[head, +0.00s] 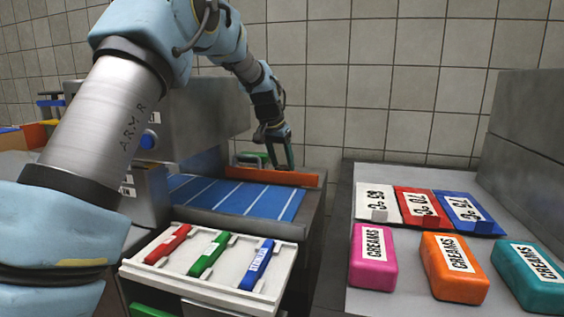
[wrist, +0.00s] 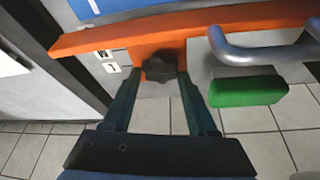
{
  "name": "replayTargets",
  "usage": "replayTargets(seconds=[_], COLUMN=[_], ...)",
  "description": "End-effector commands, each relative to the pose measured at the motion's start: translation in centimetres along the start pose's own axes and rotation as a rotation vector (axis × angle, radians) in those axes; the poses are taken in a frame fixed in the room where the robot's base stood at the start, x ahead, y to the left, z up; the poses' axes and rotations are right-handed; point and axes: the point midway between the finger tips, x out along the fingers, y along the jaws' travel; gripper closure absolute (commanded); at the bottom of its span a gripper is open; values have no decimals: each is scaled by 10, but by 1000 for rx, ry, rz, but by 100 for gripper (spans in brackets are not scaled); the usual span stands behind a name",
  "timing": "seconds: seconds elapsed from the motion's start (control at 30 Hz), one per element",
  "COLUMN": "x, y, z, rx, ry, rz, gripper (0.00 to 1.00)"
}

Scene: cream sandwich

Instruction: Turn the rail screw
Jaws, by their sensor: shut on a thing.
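The rail screw is a dark star-shaped knob (wrist: 159,66) on the orange rail's bracket in the wrist view. My gripper (wrist: 159,78) has a finger on each side of the knob and is shut on it. The orange rail (wrist: 90,42) runs across the top of the wrist view; in the head view it is the orange bar (head: 255,175) at the far end of the blue belt (head: 230,198). My gripper (head: 280,158) reaches down behind that rail in the head view, where the screw is hidden.
A grey bar handle (wrist: 255,51) and a green block (wrist: 248,92) sit right of the knob. A white tray (head: 150,272) holds red, green and blue sticks.

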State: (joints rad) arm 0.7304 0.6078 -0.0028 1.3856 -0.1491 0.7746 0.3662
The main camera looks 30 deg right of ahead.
Motion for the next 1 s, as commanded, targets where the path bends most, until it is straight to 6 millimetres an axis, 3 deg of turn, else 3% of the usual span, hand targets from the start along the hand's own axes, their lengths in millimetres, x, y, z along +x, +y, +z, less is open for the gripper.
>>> replayTargets(seconds=[0.17,0.57,1.0], x=[0,-2,-3], y=[0,2,4], z=[0,-1,-2], rx=[0,-80,-419], ry=[0,-1,-1], rz=[1,-33,-177], gripper=[97,97,97])
